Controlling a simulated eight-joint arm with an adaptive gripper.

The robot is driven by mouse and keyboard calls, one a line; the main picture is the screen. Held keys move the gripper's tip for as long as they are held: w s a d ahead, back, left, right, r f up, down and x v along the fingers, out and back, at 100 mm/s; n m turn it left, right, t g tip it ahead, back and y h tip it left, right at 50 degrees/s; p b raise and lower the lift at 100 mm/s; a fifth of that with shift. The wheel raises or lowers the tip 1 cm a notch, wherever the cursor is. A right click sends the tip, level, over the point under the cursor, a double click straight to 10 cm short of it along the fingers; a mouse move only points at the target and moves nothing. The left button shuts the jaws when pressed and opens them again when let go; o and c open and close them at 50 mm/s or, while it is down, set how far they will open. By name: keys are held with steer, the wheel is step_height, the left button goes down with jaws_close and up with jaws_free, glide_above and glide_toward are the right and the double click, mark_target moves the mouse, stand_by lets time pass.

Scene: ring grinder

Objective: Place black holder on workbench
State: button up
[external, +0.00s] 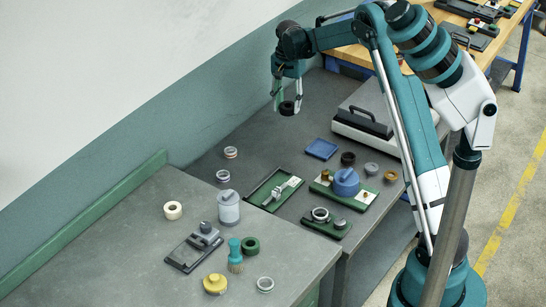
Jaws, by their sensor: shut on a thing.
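My gripper (287,98) is in the upper middle of the external view, pointing down. It is shut on a small, round black holder (287,108). The holder appears raised above the far part of the dark grey workbench (240,135), near the wall. The exact height cannot be told from this single view. The fingers cover part of the holder's sides.
A grey machine with a black handle (365,121) stands right of my gripper. A blue tray (321,149), a black ring (348,158), a green tray (276,187) and a blue pot (346,182) lie nearer. Bench space below my gripper is clear.

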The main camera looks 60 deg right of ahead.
steer(key=s+a+r+n+p, duration=0.1)
steer(key=s+a+r+p, duration=0.15)
steer(key=a, duration=1.25)
steer(key=s+a+r+p, duration=0.1)
steer(key=s+a+r, duration=0.25)
steer(key=a, duration=1.05)
steer(key=s+a+r+n+p, duration=0.1)
steer(key=s+a+r+p, duration=0.1)
steer(key=s+a, duration=1.8)
steer(key=a, duration=0.3)
steer(key=shift+s+a+p, duration=0.25)
steer(key=shift+a+p, duration=0.05)
steer(key=shift+p, duration=0.1)
glide_above(264, 229)
steer(key=shift+f, duration=2.85)
steer(key=shift+f, duration=0.1)
steer(key=shift+f+b, duration=0.4)
steer(key=shift+f, duration=1.6)
